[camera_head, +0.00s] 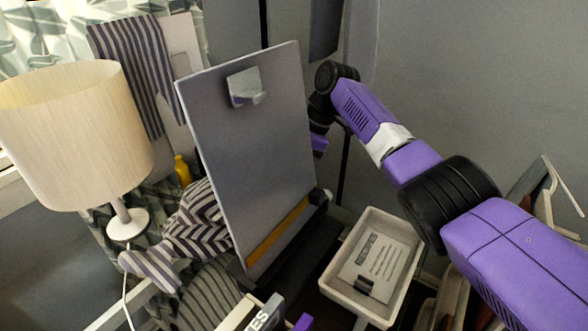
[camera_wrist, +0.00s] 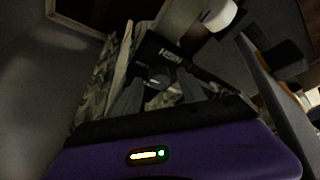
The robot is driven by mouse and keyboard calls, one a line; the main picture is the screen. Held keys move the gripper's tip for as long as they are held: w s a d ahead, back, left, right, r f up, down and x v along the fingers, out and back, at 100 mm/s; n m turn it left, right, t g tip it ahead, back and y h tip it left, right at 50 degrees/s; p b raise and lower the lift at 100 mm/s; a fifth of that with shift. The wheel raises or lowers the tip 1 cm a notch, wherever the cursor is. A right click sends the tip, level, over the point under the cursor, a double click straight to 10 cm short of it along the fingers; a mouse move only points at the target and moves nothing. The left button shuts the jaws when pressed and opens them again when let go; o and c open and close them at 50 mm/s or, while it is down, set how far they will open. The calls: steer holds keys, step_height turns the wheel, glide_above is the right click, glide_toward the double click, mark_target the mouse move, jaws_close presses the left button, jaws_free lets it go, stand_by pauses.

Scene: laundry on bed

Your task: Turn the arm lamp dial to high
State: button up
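In the head view, a table lamp (camera_head: 75,135) with a cream shade and round white base stands at the left. I cannot make out an arm lamp or a dial for certain. My arm reaches in from the right, and its end goes behind an upright grey panel (camera_head: 255,165), so my fingers are hidden there. In the wrist view, my gripper (camera_wrist: 158,82) has its two grey fingers apart. A black block with white lettering (camera_wrist: 172,68) lies just beyond them, with a small grey part near the fingertips. The view is dark, and I cannot tell whether they touch.
The panel carries a pale block (camera_head: 246,87). A pale tray (camera_head: 336,283) holding a printed card stands below my arm. Striped cloth (camera_head: 200,228) lies left of the panel, near a yellow bottle (camera_head: 182,170). A white cylinder (camera_wrist: 220,17) shows in the wrist view.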

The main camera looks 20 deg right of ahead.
jaws_close()
steer(key=shift+r+m+p, duration=0.25)
steer(key=shift+m+p, duration=0.25)
steer(key=shift+p, duration=0.75)
steer(key=shift+s+a+m+t+p, duration=0.1)
steer(key=shift+m+t+p, duration=0.4)
steer(key=shift+p, duration=0.7)
steer(key=shift+m+p, duration=0.8)
steer(key=shift+p, duration=0.1)
steer(key=shift+f+m+t+h+p, duration=0.2)
steer(key=shift+m+t+h+p, duration=0.1)
steer(key=shift+m+p, duration=0.2)
steer(key=shift+o, duration=0.7)
jaws_free()
